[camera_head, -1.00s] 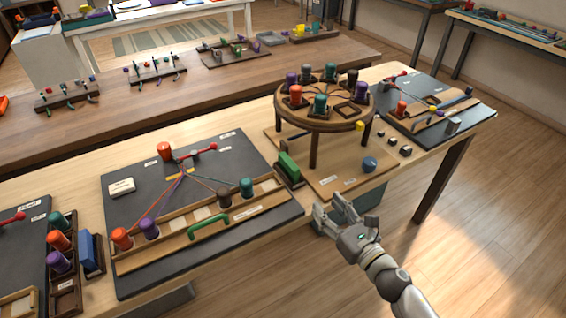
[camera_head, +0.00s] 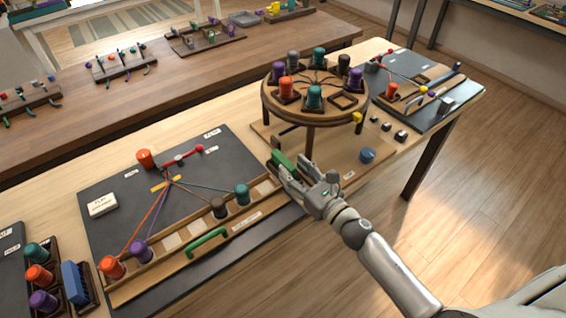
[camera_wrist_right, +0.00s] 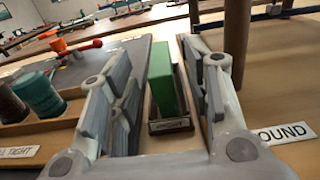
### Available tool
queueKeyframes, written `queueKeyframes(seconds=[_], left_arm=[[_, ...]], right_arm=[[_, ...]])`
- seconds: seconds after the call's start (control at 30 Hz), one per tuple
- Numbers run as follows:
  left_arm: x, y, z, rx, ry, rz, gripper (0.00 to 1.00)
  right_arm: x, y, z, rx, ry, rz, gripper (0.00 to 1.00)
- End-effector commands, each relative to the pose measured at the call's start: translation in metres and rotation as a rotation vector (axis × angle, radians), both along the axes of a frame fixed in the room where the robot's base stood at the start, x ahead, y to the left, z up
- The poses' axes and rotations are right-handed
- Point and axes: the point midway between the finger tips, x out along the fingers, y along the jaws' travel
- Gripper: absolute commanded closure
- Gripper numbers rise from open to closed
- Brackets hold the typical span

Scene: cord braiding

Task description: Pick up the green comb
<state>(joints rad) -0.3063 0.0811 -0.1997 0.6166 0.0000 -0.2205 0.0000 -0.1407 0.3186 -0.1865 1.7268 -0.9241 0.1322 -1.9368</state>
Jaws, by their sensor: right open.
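The green comb (camera_head: 283,160) is an upright green block at the right end of the dark board, partly hidden by my right gripper. In the right wrist view the comb (camera_wrist_right: 161,82) stands in a small dark labelled holder (camera_wrist_right: 170,124). My right gripper (camera_head: 281,174) is open and reaches to the comb from the front. In the right wrist view its two fingers (camera_wrist_right: 165,95) lie on either side of the comb, with gaps between. My left gripper is not in view.
A round wooden stand (camera_head: 315,105) with colored bobbins rises just behind and right of the comb. A wooden rail with a green handle (camera_head: 206,240) and bobbins lies to the left. A blue ball (camera_head: 367,155) sits to the right.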

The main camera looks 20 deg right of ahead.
Motion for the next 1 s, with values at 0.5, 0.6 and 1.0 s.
queueKeyframes(seconds=[0.5, 0.6, 1.0], left_arm=[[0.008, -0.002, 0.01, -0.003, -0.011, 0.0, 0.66], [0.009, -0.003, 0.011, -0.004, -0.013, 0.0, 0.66], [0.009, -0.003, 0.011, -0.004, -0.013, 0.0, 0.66]], right_arm=[[0.052, 0.019, 0.001, 0.0, -0.001, -0.001, 0.55], [0.06, 0.022, 0.001, 0.0, 0.0, 0.0, 0.55], [0.063, 0.023, 0.0, 0.0, 0.001, 0.0, 0.7]])
